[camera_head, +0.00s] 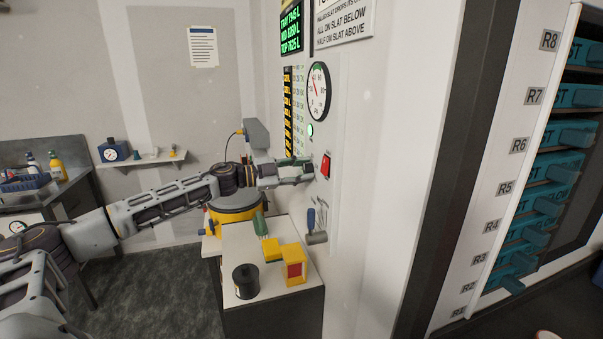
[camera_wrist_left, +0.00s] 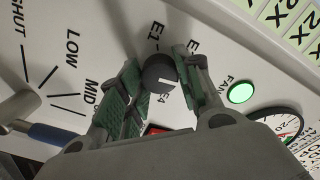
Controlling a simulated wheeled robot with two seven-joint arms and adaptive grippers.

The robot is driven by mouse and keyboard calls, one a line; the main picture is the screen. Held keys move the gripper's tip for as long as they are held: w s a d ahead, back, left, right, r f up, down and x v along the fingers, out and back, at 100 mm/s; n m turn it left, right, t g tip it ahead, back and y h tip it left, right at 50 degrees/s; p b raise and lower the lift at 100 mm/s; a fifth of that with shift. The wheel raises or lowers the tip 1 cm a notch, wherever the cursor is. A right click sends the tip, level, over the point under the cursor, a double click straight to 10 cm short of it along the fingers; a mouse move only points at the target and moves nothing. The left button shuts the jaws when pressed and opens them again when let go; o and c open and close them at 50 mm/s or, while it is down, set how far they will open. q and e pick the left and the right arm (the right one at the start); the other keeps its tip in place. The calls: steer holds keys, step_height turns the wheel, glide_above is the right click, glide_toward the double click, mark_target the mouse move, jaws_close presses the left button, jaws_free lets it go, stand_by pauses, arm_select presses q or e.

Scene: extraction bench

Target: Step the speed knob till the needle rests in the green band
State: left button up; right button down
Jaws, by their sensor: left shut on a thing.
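The speed knob (camera_wrist_left: 158,72) is dark and round with a white mark, among labels starting with E in the left wrist view. My left gripper (camera_wrist_left: 160,80) is shut on it, with a green pad on each side. In the head view my left gripper (camera_head: 304,173) reaches the white panel and hides the knob. The round gauge (camera_head: 319,92) is above the gripper and has a thin reddish needle. It also shows in part in the left wrist view (camera_wrist_left: 286,124). My right gripper is out of view.
A red switch (camera_head: 326,165) is close beside the gripper. A lit green FAN button (camera_wrist_left: 241,92) is near the knob. A blue-handled lever (camera_head: 312,220) sits below. A small table (camera_head: 275,288) holds yellow blocks and a black container (camera_head: 246,282).

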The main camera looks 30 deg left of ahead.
mark_target(305, 170)
arm_select(q)
steer(key=shift+m, duration=0.6)
steer(key=o, duration=1)
steer(key=shift+o, duration=0.2)
steer(key=shift+s+a, duration=0.2)
steer(key=shift+v, duration=0.8)
steer(key=shift+a+f, duration=0.1)
steer(key=shift+a, duration=0.05)
steer(key=shift+s+a, duration=0.15)
steer(key=shift+s, duration=0.3)
